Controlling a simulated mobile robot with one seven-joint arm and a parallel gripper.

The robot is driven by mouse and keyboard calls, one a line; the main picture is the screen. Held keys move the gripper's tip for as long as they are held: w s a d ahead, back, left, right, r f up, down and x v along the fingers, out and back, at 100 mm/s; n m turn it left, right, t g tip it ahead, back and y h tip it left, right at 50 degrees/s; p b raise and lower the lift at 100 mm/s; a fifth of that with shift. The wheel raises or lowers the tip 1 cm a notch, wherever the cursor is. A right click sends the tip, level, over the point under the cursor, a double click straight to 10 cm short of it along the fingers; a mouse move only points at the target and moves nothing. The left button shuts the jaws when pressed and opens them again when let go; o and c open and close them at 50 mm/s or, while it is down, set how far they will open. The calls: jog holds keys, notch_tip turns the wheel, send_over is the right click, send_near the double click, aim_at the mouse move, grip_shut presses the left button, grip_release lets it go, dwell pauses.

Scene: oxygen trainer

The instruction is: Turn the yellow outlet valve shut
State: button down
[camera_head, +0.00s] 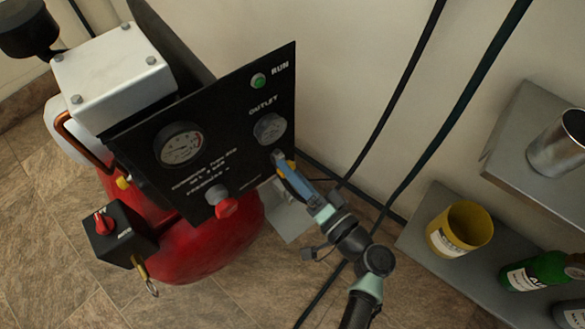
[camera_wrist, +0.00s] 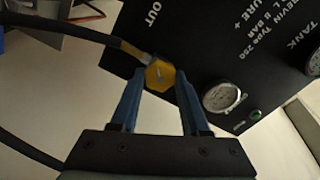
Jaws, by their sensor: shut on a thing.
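The yellow outlet valve (camera_wrist: 160,76) is on the black panel, just by the OUT lettering, in the wrist view. My gripper (camera_wrist: 157,73) has one blue finger on each side of the valve and is shut on it. In the head view my gripper (camera_head: 282,162) reaches the lower right of the panel, below the outlet gauge (camera_head: 270,128). Only a little yellow of the valve shows there, beside the fingers; the rest is hidden. The valve's exact turn angle is hard to tell.
A black hose (camera_wrist: 70,32) meets a brass fitting at the valve. Shelves with a yellow pot (camera_head: 459,229) stand right.

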jog(key=m+p, duration=0.5)
jog(key=m, duration=0.8)
jog(key=m+p, duration=0.6)
jog(key=m, duration=0.7)
jog(key=shift+s+a+f, duration=0.1)
jog(key=shift+s+f, duration=0.05)
jog(key=shift+f, duration=0.05)
jog(key=shift+m, duration=0.3)
jog(key=shift+c, duration=1.9)
grip_release()
